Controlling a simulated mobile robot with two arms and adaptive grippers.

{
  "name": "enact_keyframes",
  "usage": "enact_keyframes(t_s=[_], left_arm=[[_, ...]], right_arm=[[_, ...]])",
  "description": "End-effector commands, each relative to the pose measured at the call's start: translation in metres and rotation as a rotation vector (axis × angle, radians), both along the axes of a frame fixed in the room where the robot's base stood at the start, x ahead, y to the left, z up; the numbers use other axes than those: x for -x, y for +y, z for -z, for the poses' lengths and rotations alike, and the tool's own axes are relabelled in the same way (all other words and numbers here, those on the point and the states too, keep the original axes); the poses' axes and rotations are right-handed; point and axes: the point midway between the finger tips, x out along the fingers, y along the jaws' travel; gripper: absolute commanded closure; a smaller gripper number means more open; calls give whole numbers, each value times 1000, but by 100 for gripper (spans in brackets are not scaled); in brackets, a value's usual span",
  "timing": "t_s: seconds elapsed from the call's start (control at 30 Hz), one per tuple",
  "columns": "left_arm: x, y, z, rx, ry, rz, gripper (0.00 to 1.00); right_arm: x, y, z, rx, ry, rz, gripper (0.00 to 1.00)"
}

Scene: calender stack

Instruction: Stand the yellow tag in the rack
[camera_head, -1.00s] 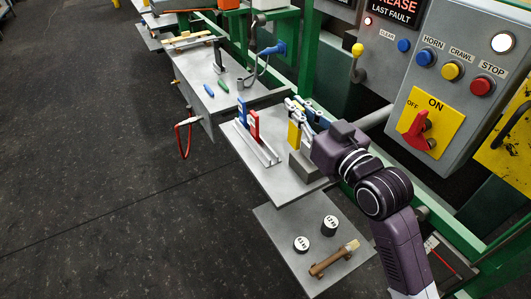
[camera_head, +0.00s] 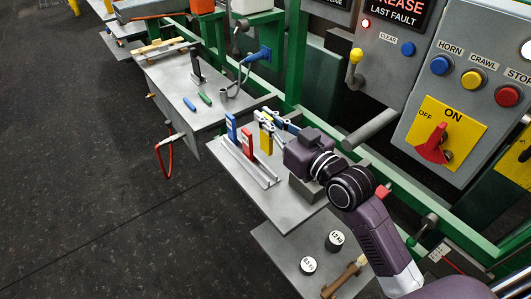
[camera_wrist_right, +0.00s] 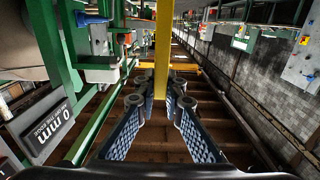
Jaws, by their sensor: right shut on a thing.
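The rack (camera_head: 262,175) is a pale grooved rail on the grey shelf. A blue tag (camera_head: 231,128) and a red tag (camera_head: 247,143) stand upright in it, towards its far end. My right gripper (camera_head: 265,120) is shut on the yellow tag (camera_head: 266,141), which hangs upright close to the right of the red tag. The tag's lower end looks near the rack, but I cannot tell whether it touches. In the right wrist view the yellow tag (camera_wrist_right: 162,55) sits between the two blue-padded fingers (camera_wrist_right: 162,95). My left gripper is not in view.
A grey block (camera_head: 307,188) stands on the shelf under my right wrist. Green frame rails and a control panel (camera_head: 455,85) bound the right side. The rack's near end is bare.

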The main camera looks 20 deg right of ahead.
Motion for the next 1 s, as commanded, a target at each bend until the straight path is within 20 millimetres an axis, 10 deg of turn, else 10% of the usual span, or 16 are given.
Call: enact_keyframes(t_s=[0.6,1.0], left_arm=[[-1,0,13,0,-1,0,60],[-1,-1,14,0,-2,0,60]], right_arm=[[0,0,99,2,2,-1,100],[0,0,108,1,0,0,100]])
